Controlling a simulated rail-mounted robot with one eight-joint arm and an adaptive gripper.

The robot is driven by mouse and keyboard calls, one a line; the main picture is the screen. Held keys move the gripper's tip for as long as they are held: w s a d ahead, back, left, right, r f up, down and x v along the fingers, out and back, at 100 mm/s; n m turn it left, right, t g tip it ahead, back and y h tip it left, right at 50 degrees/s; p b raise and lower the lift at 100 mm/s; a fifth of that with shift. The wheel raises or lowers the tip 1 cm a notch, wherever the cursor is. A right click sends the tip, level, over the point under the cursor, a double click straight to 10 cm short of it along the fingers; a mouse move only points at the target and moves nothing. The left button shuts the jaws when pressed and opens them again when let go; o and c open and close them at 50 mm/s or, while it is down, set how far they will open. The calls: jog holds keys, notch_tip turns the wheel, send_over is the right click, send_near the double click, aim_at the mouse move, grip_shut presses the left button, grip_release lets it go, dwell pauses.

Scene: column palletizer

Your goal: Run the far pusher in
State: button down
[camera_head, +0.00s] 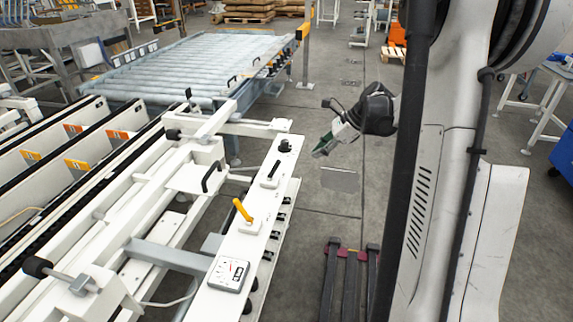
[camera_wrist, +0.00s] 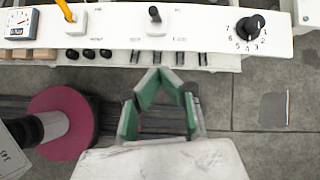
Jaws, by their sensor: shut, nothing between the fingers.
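The white control panel (camera_head: 262,222) runs beside the conveyor in the head view. It carries a gauge (camera_head: 228,274), a yellow lever (camera_head: 243,211), a black lever (camera_head: 270,174) and a black dial knob (camera_head: 285,146). The far pusher looks like the white cross-arm with a black knob (camera_head: 172,134) at the conveyor's far end, but I cannot tell for sure. My gripper (camera_head: 320,151) is right of the panel's far end, apart from it. In the wrist view its green-padded fingertips (camera_wrist: 159,73) meet, empty, below the panel edge; the black lever (camera_wrist: 154,15) and numbered dial (camera_wrist: 251,26) stand beyond.
A nearer black-knobbed rod (camera_head: 38,267) is at lower left. A roller bed (camera_head: 180,66) lies at the back. A black handle (camera_head: 211,177) stands on the frame beside the panel. Floor right of the panel is open near my gripper.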

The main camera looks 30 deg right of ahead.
aim_at(274, 170)
jog(key=shift+w+a+f+b, duration=0.5)
jog(key=shift+w+a+f, duration=0.5)
jog(key=shift+a, duration=0.35)
jog(key=shift+w+a+f+b, duration=0.55)
jog(key=shift+w+a+f, duration=0.45)
jog(key=shift+a, duration=0.3)
jog(key=shift+w+a+f+b, duration=0.5)
jog(key=shift+w+a+f, duration=0.5)
jog(key=shift+a, duration=0.35)
jog(key=shift+d+r, duration=0.1)
